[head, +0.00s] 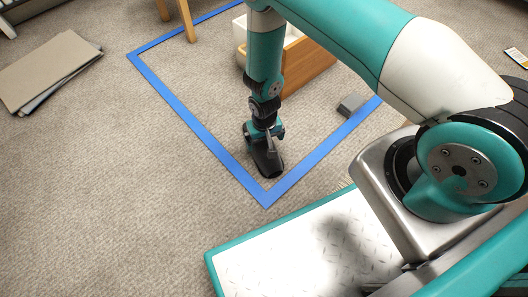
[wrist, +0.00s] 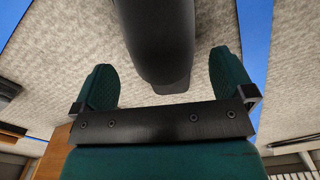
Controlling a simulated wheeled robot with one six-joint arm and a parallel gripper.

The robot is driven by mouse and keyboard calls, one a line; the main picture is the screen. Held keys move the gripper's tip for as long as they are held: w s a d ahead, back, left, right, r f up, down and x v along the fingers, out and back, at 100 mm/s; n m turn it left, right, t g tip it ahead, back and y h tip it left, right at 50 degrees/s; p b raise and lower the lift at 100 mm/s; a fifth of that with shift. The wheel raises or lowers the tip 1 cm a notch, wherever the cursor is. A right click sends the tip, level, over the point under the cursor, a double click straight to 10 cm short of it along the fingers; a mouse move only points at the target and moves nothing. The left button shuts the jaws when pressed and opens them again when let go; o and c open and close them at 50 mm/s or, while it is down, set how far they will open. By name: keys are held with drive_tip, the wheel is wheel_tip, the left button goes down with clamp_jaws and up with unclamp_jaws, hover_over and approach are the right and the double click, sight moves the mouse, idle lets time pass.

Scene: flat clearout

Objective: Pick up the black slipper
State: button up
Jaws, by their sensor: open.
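The black slipper (head: 267,164) lies on the carpet inside the near corner of the blue tape outline, under my arm. In the wrist view the slipper (wrist: 165,40) is a dark rounded shape at the top middle, running out of the frame. My gripper (head: 264,133) points down just above the slipper. In the wrist view my gripper (wrist: 165,85) is open, with one green finger on each side of the slipper's near end and a gap on both sides. Whether the fingertips reach down beside it is hard to tell.
Blue tape (head: 190,115) frames the floor area. A wooden box (head: 305,68) with white contents stands behind my arm, and a small grey block (head: 351,104) lies right of it. Flat cardboard sheets (head: 48,70) lie at left.

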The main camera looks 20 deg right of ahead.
sight(264, 144)
wheel_tip(264, 144, down, 4)
drive_tip(key=shift+s+r+b, duration=0.1)
drive_tip(key=shift+b, duration=1.1)
drive_tip(key=c, duration=1)
drive_tip(key=shift+c, duration=0.2)
drive_tip(key=shift+r, duration=0.15)
